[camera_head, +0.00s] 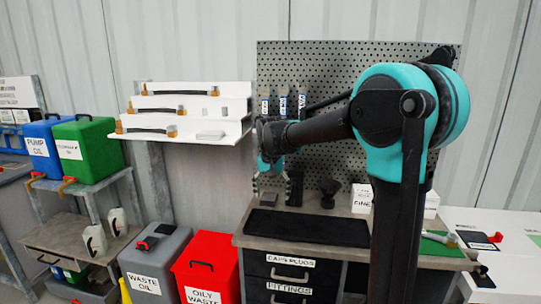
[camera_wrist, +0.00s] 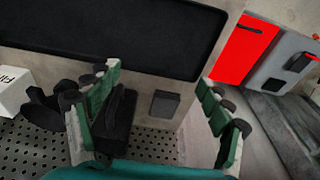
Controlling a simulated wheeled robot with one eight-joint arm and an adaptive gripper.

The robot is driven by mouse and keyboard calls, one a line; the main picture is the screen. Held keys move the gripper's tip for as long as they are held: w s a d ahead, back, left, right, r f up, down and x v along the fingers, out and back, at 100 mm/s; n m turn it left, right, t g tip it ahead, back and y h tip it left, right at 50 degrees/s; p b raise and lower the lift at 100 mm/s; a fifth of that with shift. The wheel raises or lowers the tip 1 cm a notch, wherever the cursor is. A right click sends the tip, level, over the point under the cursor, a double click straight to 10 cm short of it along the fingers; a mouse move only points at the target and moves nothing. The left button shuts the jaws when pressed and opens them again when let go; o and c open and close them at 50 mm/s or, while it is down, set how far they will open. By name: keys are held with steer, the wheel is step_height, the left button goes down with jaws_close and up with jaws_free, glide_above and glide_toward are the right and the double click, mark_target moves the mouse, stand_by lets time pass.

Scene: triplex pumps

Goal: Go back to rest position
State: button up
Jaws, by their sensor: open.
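My gripper (camera_head: 274,184) points down over the left rear of the workbench (camera_head: 250,225), in front of the pegboard. In the wrist view its green-backed fingers stand wide apart, and my gripper (camera_wrist: 158,82) is open with nothing held between them. A small grey block (camera_wrist: 163,104) on the bench shows between the fingers. A black upright object (camera_wrist: 118,118) shows beside the left finger, partly hidden by it. I cannot tell how high the fingertips are above the bench.
A black mat (camera_head: 305,228) lies bare on the bench. A dark funnel-like object (camera_head: 330,190) and white boxes (camera_head: 362,197) stand behind it. The perforated board (camera_head: 350,75) rises close behind. Left are a white shelf (camera_head: 205,100), the red oily waste bin (camera_head: 208,265) and the grey waste oil bin (camera_head: 158,255).

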steer(key=s+d+f+n+t, duration=0.1)
steer(key=s+d+f, duration=0.7)
steer(key=s, duration=0.5)
steer(key=s+d+f+n+t, duration=0.1)
steer(key=s+d+f, duration=0.7)
steer(key=s+d, duration=0.2)
steer(key=s, duration=0.2)
steer(key=shift+s+d+f, duration=0.2)
steer(key=shift+s+f, duration=0.2)
steer(key=shift+o, duration=0.4)
